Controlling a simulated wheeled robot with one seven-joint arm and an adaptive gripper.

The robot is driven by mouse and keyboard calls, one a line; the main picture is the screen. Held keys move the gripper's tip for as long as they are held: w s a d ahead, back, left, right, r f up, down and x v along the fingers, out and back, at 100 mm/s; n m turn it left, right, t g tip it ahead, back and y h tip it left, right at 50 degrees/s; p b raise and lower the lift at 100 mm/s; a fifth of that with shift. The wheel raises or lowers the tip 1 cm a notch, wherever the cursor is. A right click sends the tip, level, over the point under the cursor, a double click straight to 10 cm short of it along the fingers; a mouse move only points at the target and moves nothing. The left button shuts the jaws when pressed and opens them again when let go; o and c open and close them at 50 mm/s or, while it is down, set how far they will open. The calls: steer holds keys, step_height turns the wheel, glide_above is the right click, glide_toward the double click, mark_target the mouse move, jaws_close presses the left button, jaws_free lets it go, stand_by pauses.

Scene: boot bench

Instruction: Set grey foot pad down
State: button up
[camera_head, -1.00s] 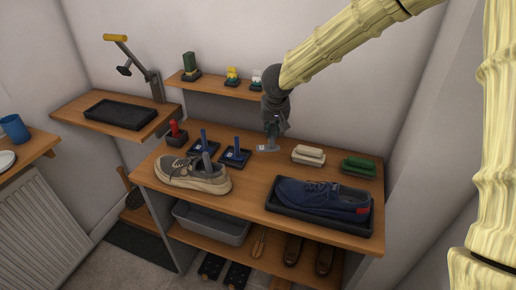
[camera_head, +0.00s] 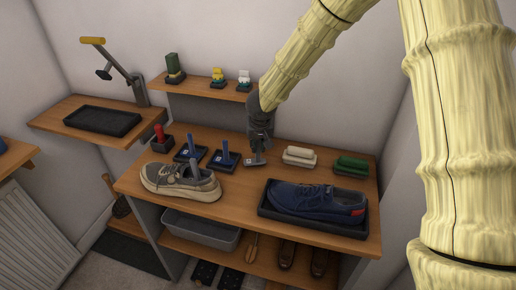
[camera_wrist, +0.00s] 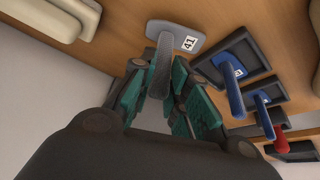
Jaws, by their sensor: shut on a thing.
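The grey foot pad (camera_head: 252,161) is a flat plate with an upright handle. In the wrist view the pad (camera_wrist: 188,37) shows a white "41" label, and its grey handle (camera_wrist: 162,68) stands between my teal finger pads. My gripper (camera_head: 259,146) is shut on that handle, fingers pointing down, over the back of the bench top (camera_head: 200,222). The gripper also fills the lower middle of the wrist view (camera_wrist: 160,88). The pad is at or just above the wood; I cannot tell if it touches.
Two blue-handled pads (camera_head: 190,149) (camera_head: 224,158) stand in dark holders to the left, beside a red-handled one (camera_head: 160,138). A cream brush (camera_head: 299,156) and green brush (camera_head: 350,165) lie right. A grey shoe (camera_head: 180,181) and a blue shoe (camera_head: 318,200) in a tray are in front.

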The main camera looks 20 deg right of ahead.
steer(key=shift+s+f, duration=0.1)
steer(key=shift+f, duration=0.3)
steer(key=shift+s+a+f, duration=0.1)
steer(key=shift+s, duration=0.15)
steer(key=shift+s+r, duration=0.2)
steer(key=shift+s, duration=0.25)
steer(key=shift+w+f, duration=0.2)
steer(key=o, duration=0.4)
steer(key=shift+w+f, duration=0.25)
steer(key=o, duration=0.3)
steer(key=shift+o, duration=0.7)
steer(key=shift+s+r, duration=0.25)
steer(key=shift+w+f, duration=0.1)
